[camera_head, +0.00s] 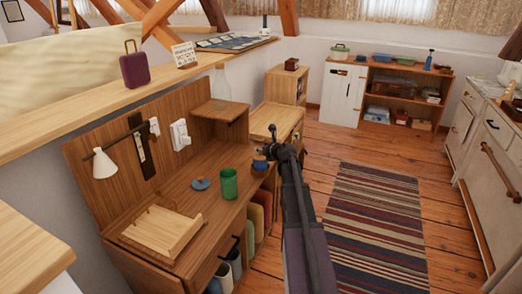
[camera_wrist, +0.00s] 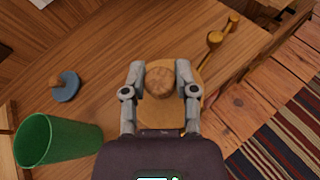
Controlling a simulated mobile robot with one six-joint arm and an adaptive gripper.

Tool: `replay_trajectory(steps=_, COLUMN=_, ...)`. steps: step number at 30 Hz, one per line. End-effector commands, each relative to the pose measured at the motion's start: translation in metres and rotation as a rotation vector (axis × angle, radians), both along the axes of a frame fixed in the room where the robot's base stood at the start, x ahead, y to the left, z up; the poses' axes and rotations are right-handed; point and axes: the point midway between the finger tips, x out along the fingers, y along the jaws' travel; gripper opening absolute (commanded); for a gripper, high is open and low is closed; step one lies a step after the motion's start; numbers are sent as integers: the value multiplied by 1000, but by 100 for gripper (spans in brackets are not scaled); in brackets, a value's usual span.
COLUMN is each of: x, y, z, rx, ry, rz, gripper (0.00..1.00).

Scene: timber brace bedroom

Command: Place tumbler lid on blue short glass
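My gripper (camera_head: 268,149) is over the desk. In the wrist view my gripper (camera_wrist: 160,82) has its fingertips against both sides of the round wooden knob of a tan disc-shaped lid (camera_wrist: 165,113). The blue short glass (camera_head: 260,165) is just below my gripper in the head view; in the wrist view it is not visible, seemingly hidden by the lid. Whether the lid touches the glass I cannot tell. A flat blue lid with a wooden knob (camera_head: 201,184) lies on the desk to the left; it also shows in the wrist view (camera_wrist: 66,93).
A green tumbler (camera_head: 229,185) stands on the desk between the blue lid and the blue glass. A wooden stand (camera_head: 163,232) is at the near left. Wooden utensils (camera_wrist: 215,39) lie beyond my gripper in the wrist view. A raised shelf (camera_head: 219,109) stands at the desk's back.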

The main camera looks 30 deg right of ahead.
Motion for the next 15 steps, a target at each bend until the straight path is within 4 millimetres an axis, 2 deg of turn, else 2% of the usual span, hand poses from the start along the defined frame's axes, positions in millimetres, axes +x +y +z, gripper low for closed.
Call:
replay_trajectory(steps=1, x=0, y=0, z=0, rx=0, ry=0, rz=0, gripper=57)
replay_trajectory(steps=2, x=0, y=0, z=0, rx=0, ry=0, rz=0, gripper=66)
replay_trajectory(steps=3, x=0, y=0, z=0, rx=0, ry=0, rz=0, gripper=71)
replay_trajectory(steps=15, x=0, y=0, z=1, rx=0, ry=0, rz=0, gripper=71)
